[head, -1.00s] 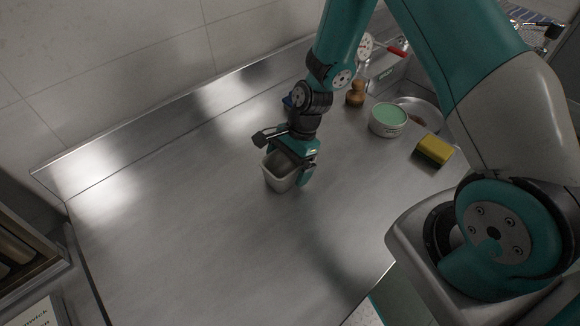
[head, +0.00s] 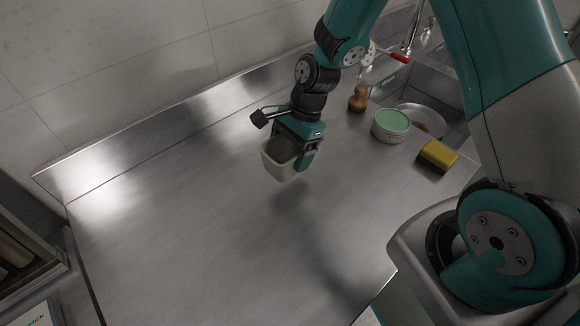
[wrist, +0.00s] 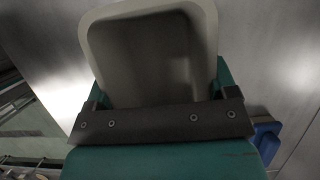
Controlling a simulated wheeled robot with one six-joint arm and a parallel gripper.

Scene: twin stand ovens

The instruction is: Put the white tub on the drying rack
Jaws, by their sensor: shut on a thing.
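The white tub (head: 277,166) is a small open container with a pale rim, held in my gripper (head: 298,150) above the steel worktop in the head view. My gripper is shut on it, and a shadow falls on the worktop below and to the right. In the wrist view the tub (wrist: 209,22) fills the top middle between the fingers, and its inside looks empty. My gripper (wrist: 160,95) shows there as teal fingers and a dark bar at the tub's near side. I see no drying rack that I can make out.
The steel worktop (head: 190,230) is clear at left and front. A green-topped round tub (head: 390,126), a wooden brush (head: 358,98) and a yellow sponge (head: 437,155) stand at right beside the sink (head: 440,92). A raised steel ledge (head: 150,137) runs along the wall.

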